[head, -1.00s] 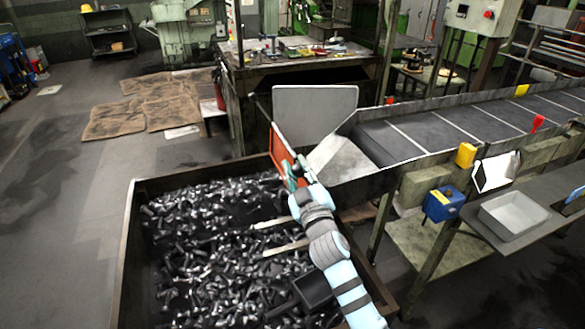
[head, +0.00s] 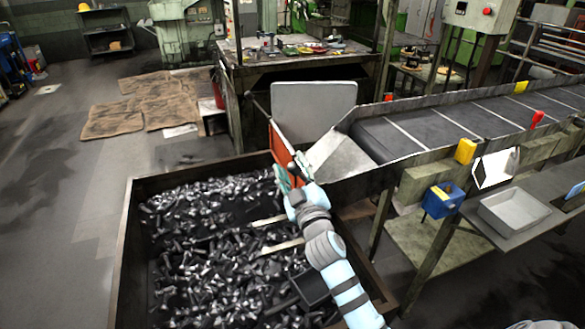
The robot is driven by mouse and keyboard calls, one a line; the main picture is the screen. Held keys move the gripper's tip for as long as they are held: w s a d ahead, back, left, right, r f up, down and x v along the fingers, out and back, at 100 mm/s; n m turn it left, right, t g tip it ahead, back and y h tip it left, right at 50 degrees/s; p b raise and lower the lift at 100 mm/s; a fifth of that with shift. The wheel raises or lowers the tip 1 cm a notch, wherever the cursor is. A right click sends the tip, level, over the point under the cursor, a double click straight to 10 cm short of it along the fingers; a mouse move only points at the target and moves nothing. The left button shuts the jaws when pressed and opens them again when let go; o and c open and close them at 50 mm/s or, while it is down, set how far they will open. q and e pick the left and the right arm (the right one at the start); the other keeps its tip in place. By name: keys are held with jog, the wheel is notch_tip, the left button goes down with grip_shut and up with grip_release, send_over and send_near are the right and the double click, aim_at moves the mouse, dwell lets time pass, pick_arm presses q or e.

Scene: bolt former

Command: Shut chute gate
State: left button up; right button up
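The chute (head: 340,156) slopes down from the conveyor's end to the bolt bin. An orange-red gate plate (head: 281,149) stands on edge along the chute's left, outer side, swung out from the chute mouth. My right gripper (head: 289,170) is at the plate's lower near end, above the bin's far edge. Its two fingers look apart, with part of the orange plate showing between or behind them. I cannot tell whether they touch it. My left gripper is not in view.
The bin (head: 123,250) is full of dark bolts, with pale slats and a dark box among them. A grey upright panel (head: 314,108) stands behind the chute. The conveyor (head: 440,125) runs right, with a blue box (head: 442,200) and grey tray (head: 513,212) below.

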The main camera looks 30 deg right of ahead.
jog(key=shift+s, duration=0.1)
jog(key=v, duration=1.2)
jog(key=shift+f, duration=0.1)
